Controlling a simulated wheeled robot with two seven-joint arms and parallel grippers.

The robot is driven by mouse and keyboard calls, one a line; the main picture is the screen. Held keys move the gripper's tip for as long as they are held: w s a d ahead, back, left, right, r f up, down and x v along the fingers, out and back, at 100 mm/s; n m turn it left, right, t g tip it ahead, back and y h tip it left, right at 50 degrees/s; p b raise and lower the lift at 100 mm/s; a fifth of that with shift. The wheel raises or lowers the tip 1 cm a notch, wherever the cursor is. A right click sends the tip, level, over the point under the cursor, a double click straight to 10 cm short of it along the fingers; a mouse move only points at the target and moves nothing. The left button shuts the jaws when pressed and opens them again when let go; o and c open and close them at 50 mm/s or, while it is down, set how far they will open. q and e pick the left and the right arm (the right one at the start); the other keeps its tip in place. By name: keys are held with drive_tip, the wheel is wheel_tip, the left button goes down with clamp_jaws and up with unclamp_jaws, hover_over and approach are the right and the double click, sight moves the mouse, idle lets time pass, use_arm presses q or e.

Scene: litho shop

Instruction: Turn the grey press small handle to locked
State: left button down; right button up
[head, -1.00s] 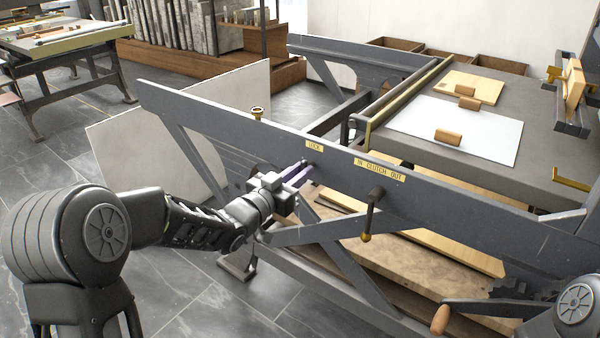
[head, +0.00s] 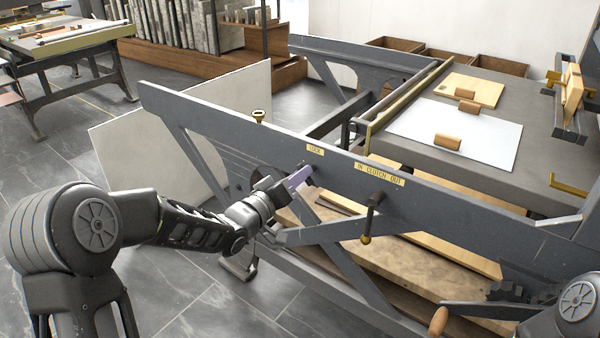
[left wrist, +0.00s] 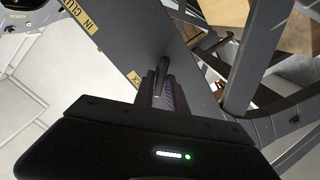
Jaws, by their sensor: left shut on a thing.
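The grey press (head: 240,130) has a long side beam with a yellow LOCK label (head: 315,150). My left gripper (head: 302,176) is at the beam just below this label. In the left wrist view its fingers (left wrist: 162,92) are shut around a thin dark rod, the small handle (left wrist: 162,72), near the beam. In the head view the fingers mostly hide the handle, so its exact angle is hard to tell. My right gripper is not in view.
A clutch lever (head: 372,215) with a brass knob hangs to the right under the IN CLUTCH OUT label (head: 380,173). A brass fitting (head: 258,115) stands on the beam's top edge. A pale board (head: 190,130) leans behind. A wooden crank grip (head: 438,321) is low right.

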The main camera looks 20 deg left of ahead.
use_arm(q)
drive_tip(key=shift+a+f+n+p, duration=0.15)
drive_tip(key=shift+n+p, duration=1.05)
drive_tip(key=shift+n, duration=1.2)
drive_tip(key=shift+d+f+n+p, duration=0.15)
drive_tip(key=shift+n+p, duration=1)
drive_tip(key=shift+n, duration=1.25)
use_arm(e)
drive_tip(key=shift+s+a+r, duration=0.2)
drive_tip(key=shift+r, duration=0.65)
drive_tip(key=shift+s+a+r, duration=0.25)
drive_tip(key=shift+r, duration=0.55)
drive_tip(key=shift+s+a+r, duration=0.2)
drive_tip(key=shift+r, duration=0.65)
use_arm(q)
drive_tip(key=c, duration=1.5)
unclamp_jaws()
drive_tip(key=shift+a, duration=0.1)
drive_tip(key=p+v, duration=0.1)
drive_tip(key=v, duration=0.6)
drive_tip(key=shift+s+a, duration=0.1)
drive_tip(key=shift+s, duration=0.25)
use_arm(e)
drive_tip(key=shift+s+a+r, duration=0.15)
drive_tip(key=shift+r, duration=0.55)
